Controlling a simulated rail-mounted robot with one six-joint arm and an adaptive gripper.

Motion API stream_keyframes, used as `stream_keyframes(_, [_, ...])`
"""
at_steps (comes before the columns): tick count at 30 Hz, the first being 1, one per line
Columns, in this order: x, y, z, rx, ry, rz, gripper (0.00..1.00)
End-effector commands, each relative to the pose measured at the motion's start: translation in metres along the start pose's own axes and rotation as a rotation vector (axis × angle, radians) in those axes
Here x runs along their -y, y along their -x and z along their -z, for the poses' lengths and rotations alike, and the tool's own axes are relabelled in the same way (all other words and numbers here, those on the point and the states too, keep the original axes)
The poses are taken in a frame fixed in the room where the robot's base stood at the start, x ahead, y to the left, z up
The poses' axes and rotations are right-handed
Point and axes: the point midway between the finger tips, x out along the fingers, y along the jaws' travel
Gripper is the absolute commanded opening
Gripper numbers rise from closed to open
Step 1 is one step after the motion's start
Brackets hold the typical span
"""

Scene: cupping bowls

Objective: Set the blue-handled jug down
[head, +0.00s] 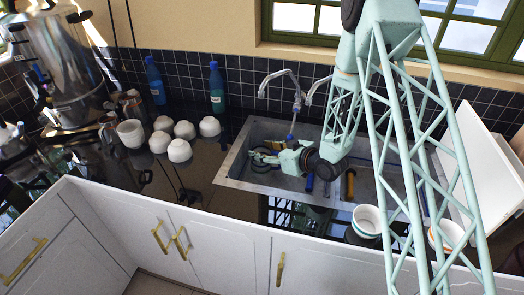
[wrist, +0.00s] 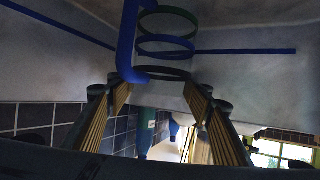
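The jug's blue handle (wrist: 128,40) shows in the wrist view, with green, blue and black rings stacked beside it. The jug's wall is clear or too faint to make out. My gripper (wrist: 150,88) has its two fingers spread wide apart. The handle's lower end and the black ring lie across the gap between the fingertips, and I see neither finger pressed on the handle. In the head view my gripper (head: 262,158) is over the left part of the sink (head: 232,172). The jug is not clear there, and I cannot tell what it rests on.
White bowls (head: 179,150) stand on the dark counter to the left, with a blue bottle (head: 155,84) and a teal bottle (head: 217,92) behind. A faucet (head: 279,77) rises behind the sink. White striped cups (head: 367,219) stand at the front right.

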Motion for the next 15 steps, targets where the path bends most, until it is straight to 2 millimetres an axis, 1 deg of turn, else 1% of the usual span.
stream_keyframes(1, [0.0000, 0.0000, -0.0005, 0.001, 0.000, 0.000, 0.51])
stream_keyframes(4, [0.0000, 0.0001, -0.0002, 0.001, 0.000, 0.000, 0.60])
stream_keyframes(15, [0.0001, 0.0003, 0.0003, 0.001, 0.000, 0.000, 0.60])
